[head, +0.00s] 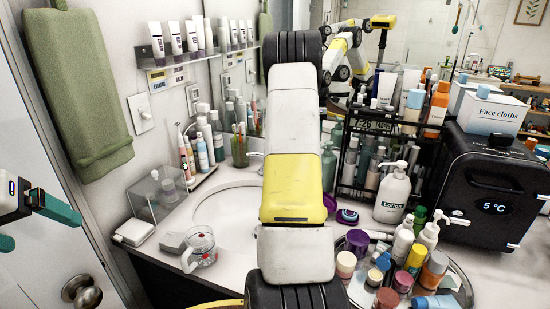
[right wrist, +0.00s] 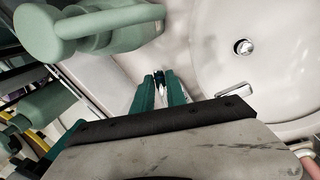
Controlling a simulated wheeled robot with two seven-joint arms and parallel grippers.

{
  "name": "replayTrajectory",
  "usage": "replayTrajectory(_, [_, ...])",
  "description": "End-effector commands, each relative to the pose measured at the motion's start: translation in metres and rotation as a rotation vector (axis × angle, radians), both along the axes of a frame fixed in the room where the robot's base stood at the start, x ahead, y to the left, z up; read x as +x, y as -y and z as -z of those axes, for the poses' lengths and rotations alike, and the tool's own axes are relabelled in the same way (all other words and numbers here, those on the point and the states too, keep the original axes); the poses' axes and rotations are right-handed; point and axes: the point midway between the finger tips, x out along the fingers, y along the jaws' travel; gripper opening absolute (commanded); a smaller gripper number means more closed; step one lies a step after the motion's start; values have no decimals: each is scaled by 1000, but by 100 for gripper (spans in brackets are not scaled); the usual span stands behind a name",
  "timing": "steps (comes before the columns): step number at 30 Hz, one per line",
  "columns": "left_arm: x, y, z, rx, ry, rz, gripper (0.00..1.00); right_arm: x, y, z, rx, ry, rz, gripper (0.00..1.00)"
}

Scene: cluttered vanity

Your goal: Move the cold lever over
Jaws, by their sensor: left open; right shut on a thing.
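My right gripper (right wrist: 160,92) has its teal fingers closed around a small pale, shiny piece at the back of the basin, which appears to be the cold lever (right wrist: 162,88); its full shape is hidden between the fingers. A chrome tap part (right wrist: 235,91) shows to the right of the fingers, over the basin edge. In the head view my right arm covers the right gripper and most of the tap; only a bit of chrome (head: 256,155) shows beside it. My left gripper (head: 32,224) is open and empty at the left edge, by the door.
The white basin (head: 213,207) lies under my right arm. A green pump bottle (right wrist: 85,28) is close to the right gripper. A glass mug (head: 200,248), a lotion bottle (head: 391,198), a crowded tray (head: 466,291) and a black cooler (head: 492,190) stand around the basin.

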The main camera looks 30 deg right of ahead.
Motion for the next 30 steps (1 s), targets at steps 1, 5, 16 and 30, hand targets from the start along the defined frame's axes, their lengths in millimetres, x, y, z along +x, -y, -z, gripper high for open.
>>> replayTrajectory(1, [0, 0, 0, 0, 0, 0, 86, 1, 2, -2, -3, 4, -10, 0])
replayTrajectory(5, [0, 0, 0, 0, 0, 0, 86, 1, 3, -2, -3, 5, -29, 0])
replayTrajectory(16, [0, 0, 0, 0, 0, 0, 86, 2, 4, -2, -4, 5, -35, 0])
replayTrajectory(30, [0, 0, 0, 0, 0, 0, 86, 1, 2, -6, -1, 3, -34, 26])
